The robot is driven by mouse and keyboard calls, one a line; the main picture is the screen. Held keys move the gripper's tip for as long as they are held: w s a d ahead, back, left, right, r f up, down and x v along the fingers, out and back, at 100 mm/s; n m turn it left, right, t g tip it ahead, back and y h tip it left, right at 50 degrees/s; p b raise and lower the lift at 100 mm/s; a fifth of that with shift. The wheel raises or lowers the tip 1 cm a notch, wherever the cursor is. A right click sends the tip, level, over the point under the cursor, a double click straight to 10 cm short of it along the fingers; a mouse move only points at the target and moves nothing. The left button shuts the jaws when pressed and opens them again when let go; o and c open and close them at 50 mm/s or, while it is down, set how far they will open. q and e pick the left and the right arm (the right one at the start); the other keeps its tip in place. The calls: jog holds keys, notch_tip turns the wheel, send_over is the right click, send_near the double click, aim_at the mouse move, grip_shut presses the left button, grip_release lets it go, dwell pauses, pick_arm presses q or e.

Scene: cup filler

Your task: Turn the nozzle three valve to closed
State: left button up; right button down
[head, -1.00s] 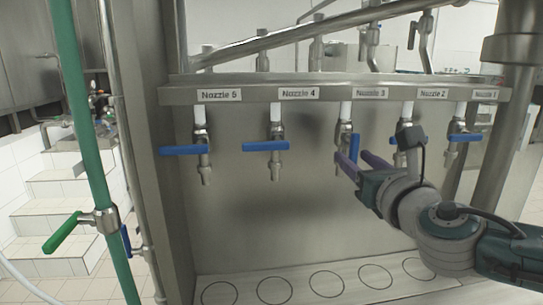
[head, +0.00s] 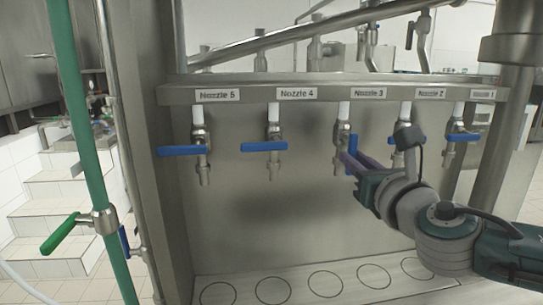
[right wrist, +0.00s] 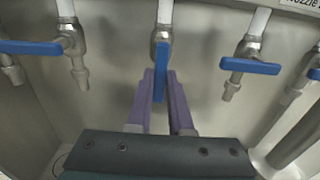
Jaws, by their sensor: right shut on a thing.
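The nozzle three valve (head: 341,130) hangs under the "Nozzle 3" label (head: 369,93). Its blue handle (head: 353,144) is mostly hidden by my fingers in the head view. In the right wrist view the blue handle (right wrist: 160,72) points out toward my gripper, roughly square to the panel. My right gripper (head: 352,161) has purple fingers shut on this handle, one finger on each side. The right gripper also shows in the right wrist view (right wrist: 161,90). My left gripper is not in view.
The nozzle four valve (head: 275,136) and nozzle five valve (head: 200,140) stand to the left, their blue handles sideways. The nozzle two valve (head: 398,155) is close to my right wrist. A shelf with ring marks (head: 326,284) lies below.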

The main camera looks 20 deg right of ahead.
jog(key=shift+w+a+r+m+b, duration=0.1)
jog(key=shift+a+r+m+b, duration=0.45)
jog(key=shift+m, duration=2.4)
jog(key=shift+w+a+r+m+b, duration=0.1)
jog(key=shift+a+r+m+b, duration=0.45)
jog(key=shift+m, duration=2.45)
jog(key=shift+w+a+r+m+b, duration=0.2)
jog(key=shift+m+b, duration=0.65)
jog(key=shift+m, duration=2.1)
jog(key=shift+s+r, duration=0.1)
jog(key=shift+r, duration=0.05)
jog(key=c, duration=0.8)
grip_release()
jog(key=b+v, duration=0.1)
jog(key=v, duration=0.9)
jog(key=shift+d+b, duration=0.1)
jog(key=shift+b, duration=0.25)
